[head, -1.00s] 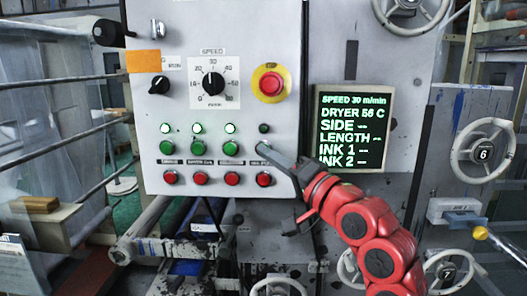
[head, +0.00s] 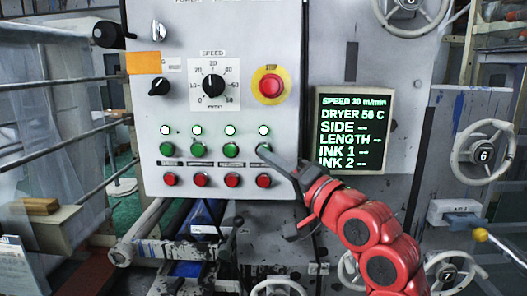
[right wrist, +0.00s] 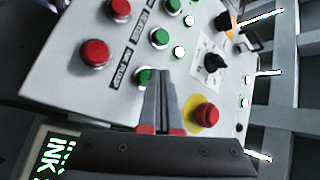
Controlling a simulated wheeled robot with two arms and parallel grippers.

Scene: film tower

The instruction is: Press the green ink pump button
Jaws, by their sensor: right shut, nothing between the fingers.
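The control panel (head: 150,110) carries a row of green buttons above a row of red ones. My left gripper is not in view.
A red stop button (head: 271,86) on a yellow ring and a speed knob (head: 213,85) sit above. The rightmost red button (head: 263,181) is just below my fingers. A display screen (head: 352,130) stands to the right, and a handwheel (head: 483,153) farther right.

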